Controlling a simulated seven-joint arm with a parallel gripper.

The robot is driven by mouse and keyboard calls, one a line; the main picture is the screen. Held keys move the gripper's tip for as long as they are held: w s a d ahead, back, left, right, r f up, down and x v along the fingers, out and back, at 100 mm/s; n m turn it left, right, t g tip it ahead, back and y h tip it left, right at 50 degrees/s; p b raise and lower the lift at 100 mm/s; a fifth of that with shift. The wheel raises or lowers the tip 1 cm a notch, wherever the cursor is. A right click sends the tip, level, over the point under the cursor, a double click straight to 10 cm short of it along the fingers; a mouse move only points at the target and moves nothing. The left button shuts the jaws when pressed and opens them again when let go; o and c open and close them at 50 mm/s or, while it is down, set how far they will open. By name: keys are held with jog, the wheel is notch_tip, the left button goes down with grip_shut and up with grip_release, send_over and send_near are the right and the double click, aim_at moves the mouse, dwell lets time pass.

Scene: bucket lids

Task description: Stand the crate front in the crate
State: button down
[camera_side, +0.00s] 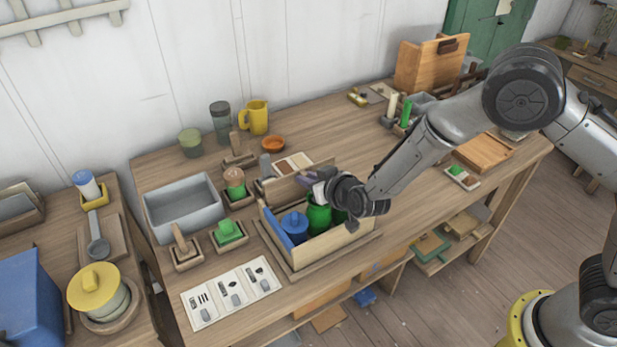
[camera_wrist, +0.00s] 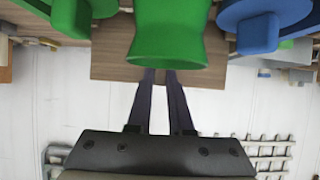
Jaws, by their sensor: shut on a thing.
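The crate (camera_side: 335,245) stands on a low wooden base on the bench, with a pale long wall and a blue end wall. A blue lidded bucket (camera_side: 293,225) and a green bucket (camera_side: 319,215) stand inside; a darker green one is partly hidden by my wrist. My gripper (camera_side: 308,183) is over the crate's far side. In the wrist view its two dark fingers are shut on the edge of a brown wooden panel (camera_wrist: 110,62), seemingly the crate front. The panel (camera_side: 283,190) appears upright behind the buckets. Its lower edge is hidden, so I cannot tell whether it is seated.
A grey bin (camera_side: 184,208) and small blocks with green and wooden knobs stand left of the crate. Picture cards (camera_side: 232,293) lie at the front left. A yellow jug (camera_side: 255,117) and an orange bowl (camera_side: 273,144) are behind. Bare bench lies right of the crate.

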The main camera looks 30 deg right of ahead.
jog(key=shift+f, duration=0.15)
jog(key=shift+f, duration=0.75)
jog(key=c, duration=0.7)
grip_release()
jog(key=shift+f, duration=0.15)
jog(key=shift+c, duration=0.2)
jog(key=shift+s+f, duration=0.1)
jog(key=shift+c, duration=0.6)
jog(key=shift+s+r, duration=2.9)
jog(key=shift+s, duration=0.1)
